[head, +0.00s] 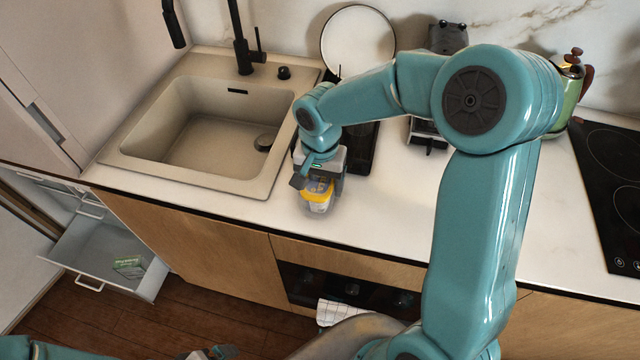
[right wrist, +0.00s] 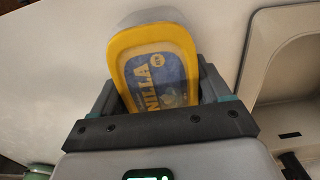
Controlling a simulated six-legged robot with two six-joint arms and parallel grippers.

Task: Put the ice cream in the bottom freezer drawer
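The ice cream (head: 319,192) is a small tub with a yellow-rimmed lid, at the counter's front part just right of the sink. In the right wrist view the ice cream (right wrist: 158,75) shows its blue "VANILLA" label. My right gripper (head: 320,183) has a finger on each side of the tub, and both look to touch it. I cannot tell whether the tub still rests on the counter. The bottom freezer drawer (head: 85,255) is pulled out at lower left, with a green box (head: 129,266) inside. My left gripper (head: 212,353) shows only partly at the bottom edge.
A sink (head: 205,130) with a black faucet (head: 240,45) lies left of the tub. Behind are a white plate (head: 357,40) and a green kettle (head: 570,90). A black cooktop (head: 612,170) is at right. A white towel (head: 345,312) hangs below the counter.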

